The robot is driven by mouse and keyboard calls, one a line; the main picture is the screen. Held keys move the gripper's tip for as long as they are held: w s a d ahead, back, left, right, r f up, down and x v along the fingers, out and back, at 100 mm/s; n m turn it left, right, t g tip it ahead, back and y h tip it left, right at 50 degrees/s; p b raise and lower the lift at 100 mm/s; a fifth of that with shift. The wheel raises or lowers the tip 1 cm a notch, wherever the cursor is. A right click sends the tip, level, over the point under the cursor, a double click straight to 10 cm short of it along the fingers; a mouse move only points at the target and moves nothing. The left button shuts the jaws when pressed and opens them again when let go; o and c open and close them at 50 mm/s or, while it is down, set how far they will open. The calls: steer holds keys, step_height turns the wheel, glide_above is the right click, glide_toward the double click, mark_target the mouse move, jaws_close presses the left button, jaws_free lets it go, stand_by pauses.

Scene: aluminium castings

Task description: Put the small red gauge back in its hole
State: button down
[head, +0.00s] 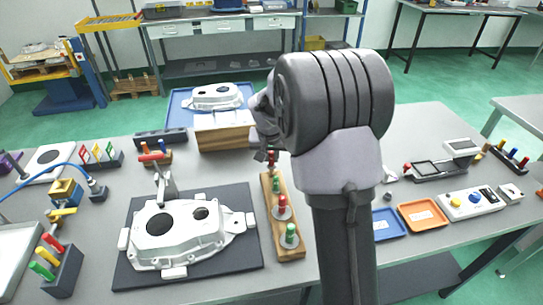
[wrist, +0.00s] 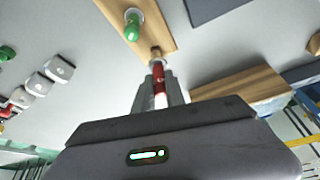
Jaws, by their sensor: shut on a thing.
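The small red gauge (wrist: 160,84) is between the two fingers of my gripper (wrist: 161,90), which is shut on it. In the head view the red gauge (head: 271,157) shows below my wrist, over the far end of the wooden gauge board (head: 290,253). Its lower end is close to the board in the wrist view (wrist: 110,8); I cannot tell whether it is above the hole or inside it. The hole itself is hidden. Two green gauges and another red gauge (head: 282,205) stand in the board; one green gauge (wrist: 132,26) is nearest the held one.
A metal casting (head: 165,240) on a dark mat (head: 240,255) lies left of the board. A wooden block (head: 225,138) and blue tray stand behind. Blue (head: 388,226) and orange (head: 422,214) trays lie to the right. My arm hides the table's middle.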

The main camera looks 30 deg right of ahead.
mark_target(271, 163)
steer(key=shift+f+b, duration=2)
steer(key=shift+f, duration=0.15)
steer(key=c, duration=1.3)
jaws_free()
steer(key=shift+r, duration=0.1)
steer(key=p+v, duration=0.6)
steer(key=v, duration=1.1)
steer(key=shift+r, duration=0.15)
steer(key=shift+s+a, duration=0.15)
